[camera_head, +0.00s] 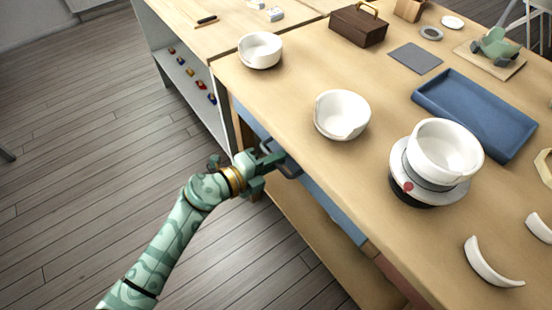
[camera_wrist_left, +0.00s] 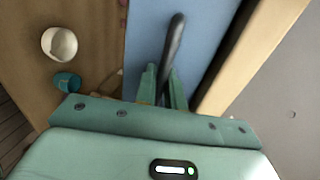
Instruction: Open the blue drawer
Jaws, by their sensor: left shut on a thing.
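The blue drawer (camera_head: 337,212) has its front below the long left edge of the wooden workbench. Its front also fills the upper middle of the left wrist view (camera_wrist_left: 211,25). A dark bar handle (camera_head: 290,168) stands out from it and shows as a dark curved bar in the wrist view (camera_wrist_left: 175,38). My left gripper (camera_head: 270,158) is shut on this handle, with the bar between its two green fingers (camera_wrist_left: 163,88). The drawer front lies close along the bench edge, and I see no clear gap. My right gripper is not in view.
The workbench top (camera_head: 300,75) holds white broken bowls (camera_head: 341,115), a bowl on a round stand (camera_head: 444,150), a blue tray (camera_head: 475,112) and a brown box (camera_head: 358,25). A lower wooden shelf (camera_head: 318,250) runs under the drawer. The floor (camera_head: 85,150) at left is clear.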

